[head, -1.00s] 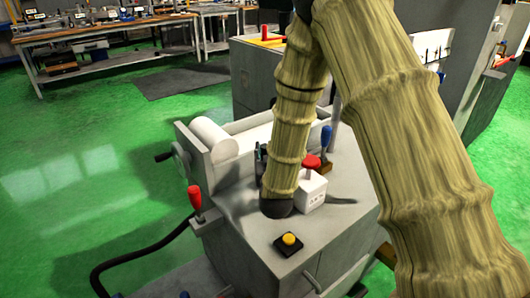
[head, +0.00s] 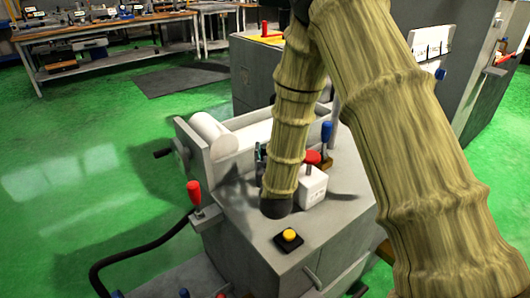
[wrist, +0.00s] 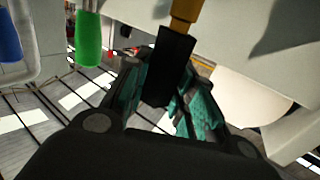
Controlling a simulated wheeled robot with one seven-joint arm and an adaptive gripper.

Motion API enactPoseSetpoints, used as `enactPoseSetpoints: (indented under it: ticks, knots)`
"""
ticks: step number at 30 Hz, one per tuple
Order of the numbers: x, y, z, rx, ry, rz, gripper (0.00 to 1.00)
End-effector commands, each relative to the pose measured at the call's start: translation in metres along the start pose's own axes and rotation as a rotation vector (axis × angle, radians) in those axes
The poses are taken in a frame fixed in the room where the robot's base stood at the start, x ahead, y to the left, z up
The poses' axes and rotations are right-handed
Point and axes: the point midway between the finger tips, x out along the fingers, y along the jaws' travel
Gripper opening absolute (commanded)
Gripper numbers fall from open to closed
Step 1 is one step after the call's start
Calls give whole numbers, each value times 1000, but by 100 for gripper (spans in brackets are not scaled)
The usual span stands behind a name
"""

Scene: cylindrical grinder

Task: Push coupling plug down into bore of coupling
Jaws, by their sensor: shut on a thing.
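In the wrist view, my gripper (wrist: 162,95) has its teal-padded fingers around a black piece (wrist: 172,62), which I take to be the coupling plug. A brass-coloured piece (wrist: 185,8), perhaps the coupling, lines up with the black piece's end at the top of the picture. The two appear to meet, but the bore is hidden and I cannot tell how deep the plug sits. In the head view, my arm covers most of this spot; only a bit of my gripper (head: 260,158) shows beside it, above the grey machine top.
A blue handle (head: 326,132), red handle (head: 194,194) and yellow button (head: 289,236) are nearby. A green handle (wrist: 88,38) shows in the wrist view.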

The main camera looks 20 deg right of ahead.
Motion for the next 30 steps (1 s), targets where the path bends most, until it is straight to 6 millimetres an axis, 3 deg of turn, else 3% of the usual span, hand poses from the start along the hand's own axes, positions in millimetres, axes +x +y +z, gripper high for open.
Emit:
enactPoseSetpoints:
  ticks: [30]
  knots:
    - [0,0,20,0,1,0,0]
